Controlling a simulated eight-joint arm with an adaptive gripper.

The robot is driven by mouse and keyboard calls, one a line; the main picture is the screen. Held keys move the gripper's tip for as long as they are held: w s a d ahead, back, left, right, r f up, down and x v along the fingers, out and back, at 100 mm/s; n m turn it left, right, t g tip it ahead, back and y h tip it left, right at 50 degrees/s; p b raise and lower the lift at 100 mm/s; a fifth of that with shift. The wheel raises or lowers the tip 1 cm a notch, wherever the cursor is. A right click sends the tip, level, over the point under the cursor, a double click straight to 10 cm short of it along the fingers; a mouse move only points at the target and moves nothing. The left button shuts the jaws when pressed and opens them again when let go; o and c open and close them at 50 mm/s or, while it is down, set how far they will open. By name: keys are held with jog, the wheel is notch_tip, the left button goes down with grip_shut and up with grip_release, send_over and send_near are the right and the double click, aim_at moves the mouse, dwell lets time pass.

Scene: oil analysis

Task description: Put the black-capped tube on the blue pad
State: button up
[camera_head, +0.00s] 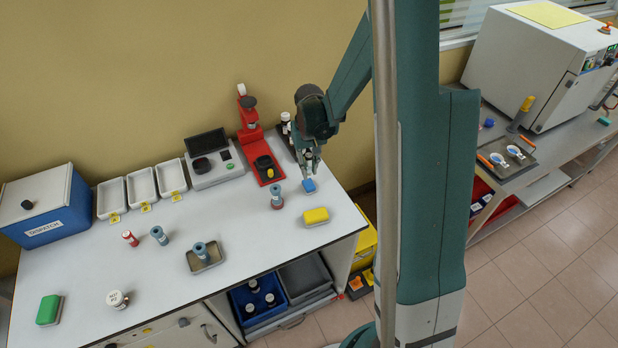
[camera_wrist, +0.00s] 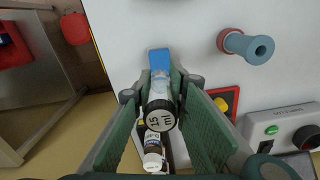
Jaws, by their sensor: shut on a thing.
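My gripper (camera_head: 309,165) is above the back right part of the white bench. In the wrist view its green fingers (camera_wrist: 163,112) are shut on the black-capped tube (camera_wrist: 162,117), whose cap reads "15 ml". The clear tube body points away from the wrist camera, toward the blue pad (camera_wrist: 159,58). In the head view the blue pad (camera_head: 309,186) lies on the bench just below and in front of my fingers. The tube is mostly hidden there. I cannot tell whether its lower end touches the pad.
A red and blue-grey holder (camera_head: 277,198) stands left of the pad; it also shows in the wrist view (camera_wrist: 250,46). A yellow block (camera_head: 315,216) lies in front of the pad. A red device (camera_head: 263,150) and a white-capped bottle (camera_wrist: 153,152) are behind. The bench's right edge is close.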

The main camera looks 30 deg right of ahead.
aim_at(309, 155)
jog(key=shift+f, duration=0.45)
jog(key=shift+f, duration=0.1)
jog(key=shift+f, duration=1.95)
jog(key=shift+f, duration=0.15)
jog(key=o, duration=0.7)
jog(key=shift+o, duration=0.3)
jog(key=shift+r, duration=0.25)
jog(key=shift+r, duration=5.9)
